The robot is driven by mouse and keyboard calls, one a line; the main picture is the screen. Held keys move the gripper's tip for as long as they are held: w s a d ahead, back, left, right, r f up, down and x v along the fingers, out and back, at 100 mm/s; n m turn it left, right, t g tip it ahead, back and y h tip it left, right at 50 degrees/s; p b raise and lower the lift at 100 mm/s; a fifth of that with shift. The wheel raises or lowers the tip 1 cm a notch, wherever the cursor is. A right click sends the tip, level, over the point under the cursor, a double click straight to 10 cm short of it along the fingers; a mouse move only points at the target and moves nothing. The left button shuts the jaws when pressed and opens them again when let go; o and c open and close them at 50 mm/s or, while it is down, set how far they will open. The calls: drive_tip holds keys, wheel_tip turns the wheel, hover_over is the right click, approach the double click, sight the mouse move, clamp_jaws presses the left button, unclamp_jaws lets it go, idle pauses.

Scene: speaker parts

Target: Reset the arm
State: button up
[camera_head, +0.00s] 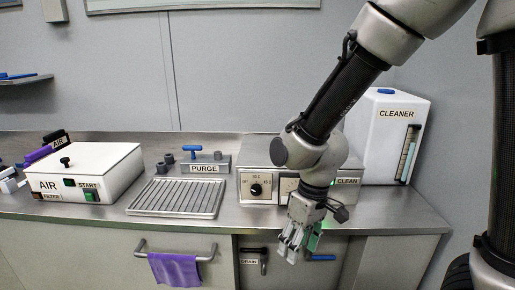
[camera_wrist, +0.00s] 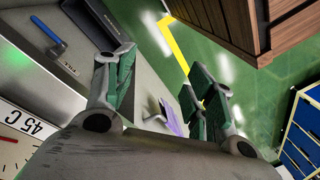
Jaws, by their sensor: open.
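My gripper (camera_head: 297,243) hangs at the end of my arm in the head view, fingers pointing down, in front of the counter's front edge and the CLEAN unit (camera_head: 262,183). In the wrist view my gripper (camera_wrist: 160,95) has its two green-padded fingers spread apart with nothing between them. My arm comes in from the upper right and hides part of the CLEAN unit's front.
On the steel counter (camera_head: 390,222) are the AIR box (camera_head: 95,168), a ribbed tray (camera_head: 178,197), the PURGE block (camera_head: 206,165) and the white CLEANER tank (camera_head: 385,130). A purple cloth (camera_head: 175,269) hangs from a handle below. Green floor (camera_wrist: 195,45) shows in the wrist view.

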drive_tip(key=s+d+r+m+t, duration=0.2)
drive_tip(key=s+d+r+m, duration=0.1)
drive_tip(key=d+r, duration=0.6)
drive_tip(key=s+d+r+m+t+h, duration=0.1)
drive_tip(key=s+d+r+m+t, duration=0.2)
drive_tip(key=d+r, duration=0.7)
drive_tip(key=d+m, duration=0.2)
drive_tip(key=d, duration=0.5)
drive_tip(key=shift+d+r+h, duration=0.3)
drive_tip(key=shift+d, duration=0.05)
